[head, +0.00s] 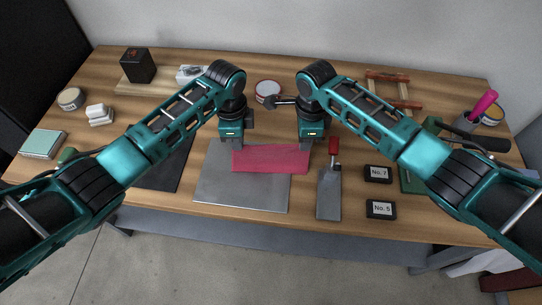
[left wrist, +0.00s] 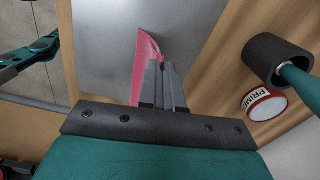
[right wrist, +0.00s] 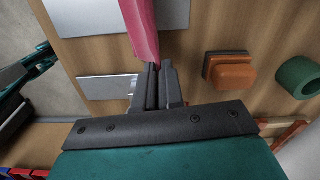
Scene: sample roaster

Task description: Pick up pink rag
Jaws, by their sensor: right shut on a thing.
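The pink rag (head: 270,159) hangs spread between my two grippers over a grey metal sheet (head: 215,188). My left gripper (head: 237,143) is at its left end, with fingers close together on the rag (left wrist: 146,62) in the left wrist view. My right gripper (head: 306,143) is shut on its right end; the right wrist view shows the rag (right wrist: 141,30) running into the closed fingertips. The fingers hide the gripped edges. I cannot tell whether the rag's lower edge touches the sheet.
A scraper with a red handle (head: 334,148) lies right of the sheet, beside two black "No." blocks (head: 378,174). A round tin (head: 267,90) stands behind. An orange block (right wrist: 230,72) and a green ring (right wrist: 299,77) show in the right wrist view.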

